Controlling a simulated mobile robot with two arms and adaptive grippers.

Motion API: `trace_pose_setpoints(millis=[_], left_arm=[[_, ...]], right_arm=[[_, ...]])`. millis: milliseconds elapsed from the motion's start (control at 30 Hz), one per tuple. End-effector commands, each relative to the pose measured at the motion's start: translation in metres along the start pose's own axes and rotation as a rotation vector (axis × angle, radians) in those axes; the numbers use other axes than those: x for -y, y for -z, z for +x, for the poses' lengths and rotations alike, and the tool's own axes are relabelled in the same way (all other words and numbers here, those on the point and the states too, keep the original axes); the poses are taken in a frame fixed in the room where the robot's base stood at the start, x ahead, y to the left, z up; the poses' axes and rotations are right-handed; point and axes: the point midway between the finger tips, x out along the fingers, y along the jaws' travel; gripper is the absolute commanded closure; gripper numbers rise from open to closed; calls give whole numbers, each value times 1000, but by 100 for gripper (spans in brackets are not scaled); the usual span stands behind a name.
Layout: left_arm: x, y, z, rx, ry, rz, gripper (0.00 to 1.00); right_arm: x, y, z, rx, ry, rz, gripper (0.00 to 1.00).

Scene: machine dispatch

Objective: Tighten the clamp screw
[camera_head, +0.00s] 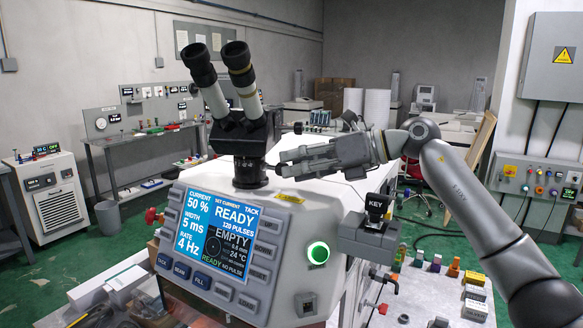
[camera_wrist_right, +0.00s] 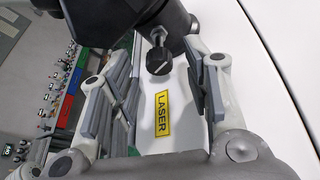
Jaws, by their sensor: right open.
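The clamp screw, a small black knob (camera_wrist_right: 160,61) with a pale line on its face, sits under the black microscope mount in the right wrist view. My right gripper (camera_wrist_right: 162,72) is open, its fingers on either side of the knob with gaps visible to both. In the head view my right gripper (camera_head: 283,164) reaches in from the right beside the base of the microscope (camera_head: 243,120) on the white laser welder (camera_head: 320,205). The knob is hard to make out there. My left gripper is not clearly seen.
The welder's screen (camera_head: 216,235) reads READY and EMPTY. A key switch box (camera_head: 370,238) stands below my right forearm. A yellow LASER label (camera_wrist_right: 162,113) lies on the housing below the knob. A workbench (camera_head: 140,135) stands at the back left.

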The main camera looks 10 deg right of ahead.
Motion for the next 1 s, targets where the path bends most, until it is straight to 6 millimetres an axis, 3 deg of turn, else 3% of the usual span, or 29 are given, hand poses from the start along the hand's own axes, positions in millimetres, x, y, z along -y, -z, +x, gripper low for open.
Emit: trace_pose_setpoints(millis=[200,433,600,1000], left_arm=[[-1,1,0,-1,-2,0,68],[-2,2,0,-2,-2,0,68],[-2,2,0,-2,-2,0,68],[-2,2,0,-2,-2,1,68]], right_arm=[[1,0,-50,3,4,0,55],[1,-1,-88,3,2,0,55],[0,0,-99,2,1,0,55],[1,0,-102,3,2,1,55]])
